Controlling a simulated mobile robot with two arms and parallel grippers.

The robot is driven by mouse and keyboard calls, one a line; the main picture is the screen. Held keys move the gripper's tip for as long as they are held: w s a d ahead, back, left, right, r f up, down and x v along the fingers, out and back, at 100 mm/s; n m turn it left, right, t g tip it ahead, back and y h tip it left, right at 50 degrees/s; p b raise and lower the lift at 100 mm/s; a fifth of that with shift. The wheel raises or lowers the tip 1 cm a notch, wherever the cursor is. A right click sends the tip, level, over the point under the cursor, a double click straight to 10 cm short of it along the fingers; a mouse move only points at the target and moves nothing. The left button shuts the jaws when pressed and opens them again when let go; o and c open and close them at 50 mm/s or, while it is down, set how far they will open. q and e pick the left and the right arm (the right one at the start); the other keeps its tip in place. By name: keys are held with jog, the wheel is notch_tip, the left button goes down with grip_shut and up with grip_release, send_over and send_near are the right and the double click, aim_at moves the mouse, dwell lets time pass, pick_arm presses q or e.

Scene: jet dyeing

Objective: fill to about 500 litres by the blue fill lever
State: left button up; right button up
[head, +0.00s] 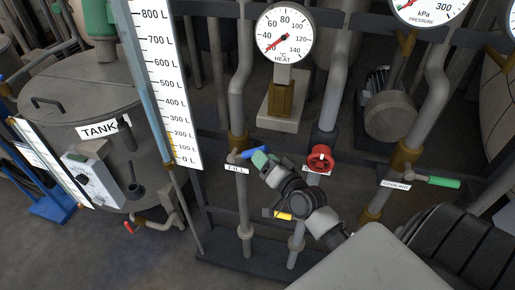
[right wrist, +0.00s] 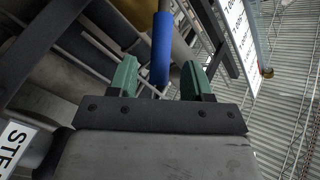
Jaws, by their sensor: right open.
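The blue fill lever (head: 250,153) sits on a pipe above the FILL label (head: 237,169) and points right, roughly level. My right gripper (head: 261,158) is at the lever's free end and hides part of it. In the right wrist view the blue lever (right wrist: 161,50) lies between the two spread green fingers of my gripper (right wrist: 159,78), with gaps on both sides. The white level scale (head: 168,80) reads from 0 L to 800 L and stands left of the lever. I cannot tell the liquid level. My left gripper is out of view.
A red valve wheel (head: 320,159) is close to the right of my gripper. A green-handled cooling lever (head: 438,181) is farther right. The heat dial (head: 285,33) is above, and the tank (head: 75,95) stands at the left. Upright pipes surround the lever.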

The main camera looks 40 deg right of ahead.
aim_at(249, 154)
jog(key=shift+w, duration=1.95)
grip_shut()
